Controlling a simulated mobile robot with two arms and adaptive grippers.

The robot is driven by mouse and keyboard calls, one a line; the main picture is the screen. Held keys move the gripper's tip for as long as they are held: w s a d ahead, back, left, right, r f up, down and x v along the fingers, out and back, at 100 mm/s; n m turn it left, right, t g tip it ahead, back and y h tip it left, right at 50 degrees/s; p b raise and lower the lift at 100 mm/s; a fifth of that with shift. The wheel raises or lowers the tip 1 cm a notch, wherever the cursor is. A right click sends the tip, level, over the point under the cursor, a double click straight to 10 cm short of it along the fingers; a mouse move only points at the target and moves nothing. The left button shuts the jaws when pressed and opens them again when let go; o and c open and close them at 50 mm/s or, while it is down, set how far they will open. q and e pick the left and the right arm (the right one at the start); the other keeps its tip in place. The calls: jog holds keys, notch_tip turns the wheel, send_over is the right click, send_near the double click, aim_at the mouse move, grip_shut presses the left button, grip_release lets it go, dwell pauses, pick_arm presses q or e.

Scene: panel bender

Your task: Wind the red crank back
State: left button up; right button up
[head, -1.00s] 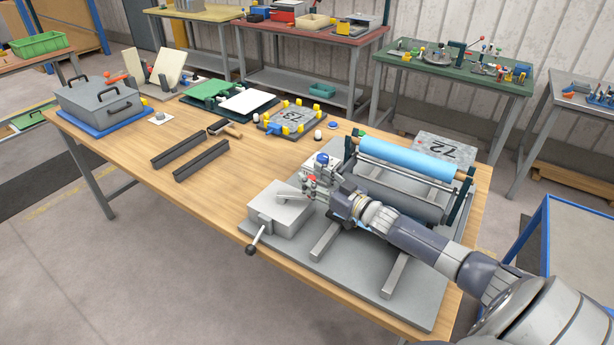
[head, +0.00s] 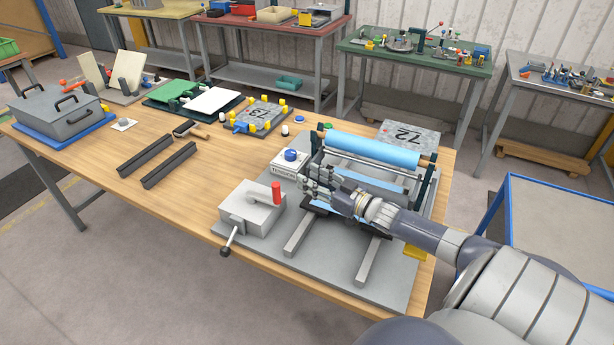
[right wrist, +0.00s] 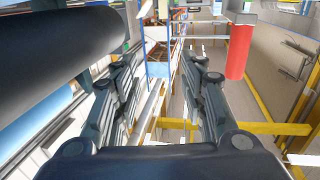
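The red crank handle (head: 276,193) stands upright by the right edge of the grey box (head: 252,218) at the bender's front left. A grey crank arm appears to lie across the box top. My right gripper (head: 312,180) is to the right of the red handle and apart from it, over the panel bender (head: 300,229). In the right wrist view the gripper (right wrist: 155,75) is open with nothing between its fingers. The red handle (right wrist: 239,51) shows beyond and right of the right finger. My left gripper is not in view.
A lever with a black knob (head: 228,251) sticks out from the box's front. A blue roller (head: 372,150) lies behind my gripper. A white box with a blue knob (head: 291,156) stands close behind. Two dark bars (head: 158,162) lie on the table (head: 215,165) to the left.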

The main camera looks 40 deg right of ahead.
jog(key=shift+s+d, duration=0.25)
jog(key=shift+s, duration=0.3)
jog(key=shift+s+d+p, duration=0.3)
jog(key=shift+s+d, duration=0.15)
jog(key=shift+f, duration=0.15)
jog(key=shift+f, duration=0.1)
jog(key=shift+s, duration=0.1)
